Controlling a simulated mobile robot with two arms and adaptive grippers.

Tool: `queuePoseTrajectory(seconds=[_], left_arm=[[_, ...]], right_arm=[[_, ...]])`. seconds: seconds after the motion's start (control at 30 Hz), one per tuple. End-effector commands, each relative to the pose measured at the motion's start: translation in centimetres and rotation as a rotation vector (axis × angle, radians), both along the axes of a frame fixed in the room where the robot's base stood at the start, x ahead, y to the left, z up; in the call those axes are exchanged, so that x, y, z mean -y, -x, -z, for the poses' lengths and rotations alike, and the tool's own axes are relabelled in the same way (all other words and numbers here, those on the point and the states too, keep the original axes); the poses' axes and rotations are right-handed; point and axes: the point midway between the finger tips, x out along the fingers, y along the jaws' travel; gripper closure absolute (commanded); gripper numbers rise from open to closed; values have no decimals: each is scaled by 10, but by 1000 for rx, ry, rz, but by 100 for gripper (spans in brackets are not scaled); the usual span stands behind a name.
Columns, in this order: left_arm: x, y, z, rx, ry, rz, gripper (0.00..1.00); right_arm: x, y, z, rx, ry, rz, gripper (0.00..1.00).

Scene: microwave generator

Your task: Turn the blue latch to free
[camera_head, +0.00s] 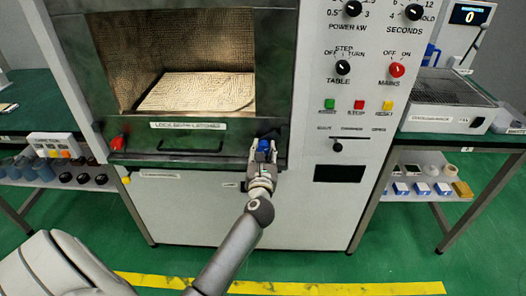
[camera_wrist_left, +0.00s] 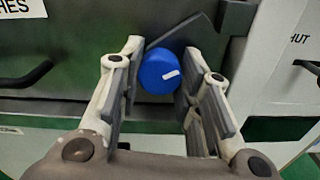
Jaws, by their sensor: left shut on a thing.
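The blue latch (camera_head: 263,145) is a round knob at the lower right corner of the generator's front, below the open chamber. In the left wrist view the blue latch (camera_wrist_left: 158,72) carries a short white mark, slightly tilted, pointing to the right. My left gripper (camera_head: 264,156) is at the latch, and its two fingers stand on either side of the knob. The gripper also shows in the left wrist view (camera_wrist_left: 161,60), shut on the knob. My right gripper is not in view.
A red latch (camera_head: 117,143) sits at the lower left of the same front. A dark bar handle (camera_head: 190,149) runs between the latches under a label. The control panel (camera_head: 360,80) with knobs and buttons is to the right. Green tables with small items stand on both sides.

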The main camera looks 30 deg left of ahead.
Motion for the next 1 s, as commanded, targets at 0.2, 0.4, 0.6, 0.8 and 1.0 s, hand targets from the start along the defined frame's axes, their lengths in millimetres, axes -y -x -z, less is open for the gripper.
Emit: queuePoseTrajectory(seconds=[0.2, 0.4, 0.6, 0.8, 1.0], left_arm=[[1, 0, -2, -29, -45, 1, 92], [1, 0, -3, -93, -147, 2, 92], [1, 0, -4, -187, -301, 2, 92], [1, 0, -4, -287, -462, 2, 92], [1, 0, -3, -386, -625, 3, 92]], right_arm=[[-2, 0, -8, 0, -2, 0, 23], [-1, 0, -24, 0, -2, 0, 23], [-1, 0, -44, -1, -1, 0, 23], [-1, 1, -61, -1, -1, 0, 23], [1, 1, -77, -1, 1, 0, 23]])
